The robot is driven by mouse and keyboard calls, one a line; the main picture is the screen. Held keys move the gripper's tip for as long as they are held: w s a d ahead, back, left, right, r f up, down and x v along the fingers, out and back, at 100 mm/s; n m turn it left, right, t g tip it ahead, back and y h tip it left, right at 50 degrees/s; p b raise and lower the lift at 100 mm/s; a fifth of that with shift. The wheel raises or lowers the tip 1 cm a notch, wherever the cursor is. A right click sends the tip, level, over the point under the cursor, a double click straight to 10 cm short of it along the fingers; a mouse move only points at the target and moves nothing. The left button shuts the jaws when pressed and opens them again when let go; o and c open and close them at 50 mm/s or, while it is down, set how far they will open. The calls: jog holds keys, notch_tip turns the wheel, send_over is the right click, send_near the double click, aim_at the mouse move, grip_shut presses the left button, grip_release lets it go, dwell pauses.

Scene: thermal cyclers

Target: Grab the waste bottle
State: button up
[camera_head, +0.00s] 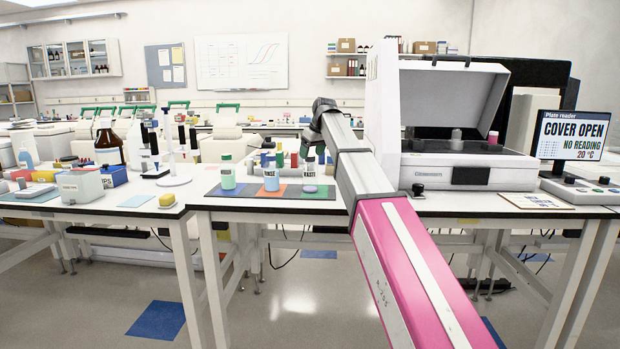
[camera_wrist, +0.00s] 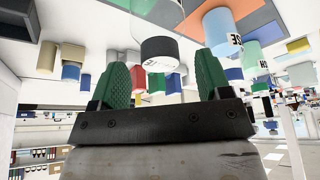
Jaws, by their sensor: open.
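The waste bottle (camera_head: 310,177) stands upright on a dark grey mat (camera_head: 333,192) on the bench in the head view, with a white label reading WASTE and a dark cap. My gripper (camera_wrist: 163,64) is open and empty, with a gap on both sides of the bottle.
The open plate reader (camera_head: 445,130) stands to the right. The bench's front edge is close to the mats.

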aim_at(311, 156)
jog(key=shift+x, duration=1.55)
jog(key=shift+s, duration=0.1)
jog(key=c, duration=0.9)
